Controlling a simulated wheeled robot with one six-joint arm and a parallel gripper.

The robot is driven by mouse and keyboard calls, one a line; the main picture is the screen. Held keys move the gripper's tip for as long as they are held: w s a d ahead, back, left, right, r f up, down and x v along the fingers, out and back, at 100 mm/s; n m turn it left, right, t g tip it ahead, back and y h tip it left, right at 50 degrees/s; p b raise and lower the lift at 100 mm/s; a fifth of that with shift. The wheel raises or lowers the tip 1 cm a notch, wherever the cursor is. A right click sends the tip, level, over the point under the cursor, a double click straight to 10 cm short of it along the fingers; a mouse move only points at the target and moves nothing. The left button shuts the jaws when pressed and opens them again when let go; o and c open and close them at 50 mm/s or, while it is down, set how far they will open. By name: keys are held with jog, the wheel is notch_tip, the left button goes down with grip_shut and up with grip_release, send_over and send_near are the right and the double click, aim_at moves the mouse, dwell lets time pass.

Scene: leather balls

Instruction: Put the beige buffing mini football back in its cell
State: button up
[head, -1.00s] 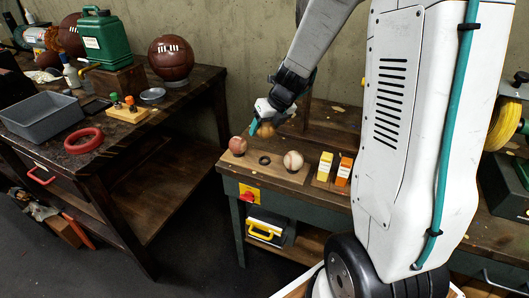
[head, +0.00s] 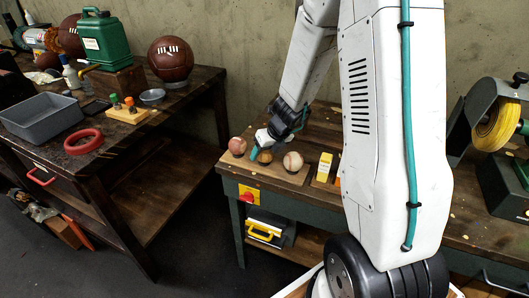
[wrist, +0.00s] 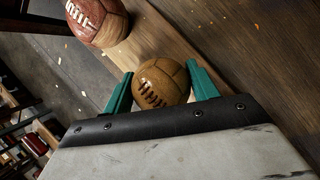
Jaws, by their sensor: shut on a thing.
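The tan-beige mini football (head: 265,156) with dark lacing sits between the teal fingers of my gripper (head: 260,153). The wrist view shows the ball (wrist: 160,82) with a finger on either side; my gripper is shut on it. The ball is low at the middle place of the wooden board (head: 287,177), where the dark ring is now hidden. I cannot tell whether it touches the ring. A reddish ball (head: 237,146) stands to the left and a whitish ball (head: 293,161) to the right.
A yellow-and-white box (head: 325,166) stands right of the board. A red switch (head: 249,196) is on the bench front. The dark table at left holds a grey bin (head: 42,117), a red ring (head: 84,141) and a large brown ball (head: 171,59).

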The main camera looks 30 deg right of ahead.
jog(key=o, duration=0.8)
jog(key=shift+f, duration=0.1)
jog(key=shift+o, duration=0.2)
